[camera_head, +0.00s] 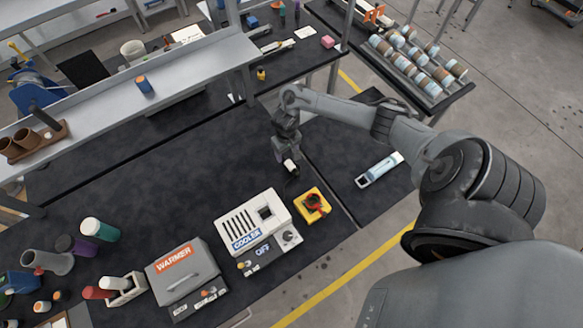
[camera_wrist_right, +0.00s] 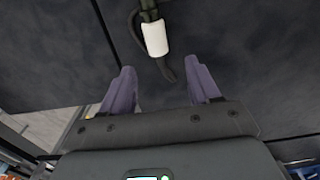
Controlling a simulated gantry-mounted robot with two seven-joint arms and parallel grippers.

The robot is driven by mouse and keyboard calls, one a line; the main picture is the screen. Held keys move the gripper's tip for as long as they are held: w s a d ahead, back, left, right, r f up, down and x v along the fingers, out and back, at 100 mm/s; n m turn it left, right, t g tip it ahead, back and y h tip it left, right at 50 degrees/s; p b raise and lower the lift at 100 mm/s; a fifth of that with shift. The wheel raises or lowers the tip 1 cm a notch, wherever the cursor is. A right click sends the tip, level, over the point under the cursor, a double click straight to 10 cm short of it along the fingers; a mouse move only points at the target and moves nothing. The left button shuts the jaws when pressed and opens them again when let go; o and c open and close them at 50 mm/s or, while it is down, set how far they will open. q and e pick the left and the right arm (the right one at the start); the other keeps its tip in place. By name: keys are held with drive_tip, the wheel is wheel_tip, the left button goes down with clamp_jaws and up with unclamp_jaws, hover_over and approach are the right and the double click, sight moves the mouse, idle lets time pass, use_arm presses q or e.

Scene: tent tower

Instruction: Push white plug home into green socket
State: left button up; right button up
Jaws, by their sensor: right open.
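The white plug (camera_wrist_right: 155,39) is in the right wrist view, above and between the tips of my right gripper (camera_wrist_right: 164,72). In the head view the plug (camera_head: 290,166) is a small white piece just below my right gripper (camera_head: 287,152), over the dark table. My left gripper is not in view.
The cooler box (camera_head: 263,221), a yellow block with a red knob (camera_head: 313,204) and the warmer box (camera_head: 177,268) stand on the near table. A grey shelf (camera_head: 190,75) rises behind. A pale blue tool (camera_head: 380,169) lies right of the table seam.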

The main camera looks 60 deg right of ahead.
sight(288, 161)
drive_tip(key=shift+s+f+b, duration=0.2)
drive_tip(key=shift+f+b, duration=0.2)
drive_tip(key=shift+f, duration=2.75)
clamp_jaws()
drive_tip(key=shift+r, duration=0.1)
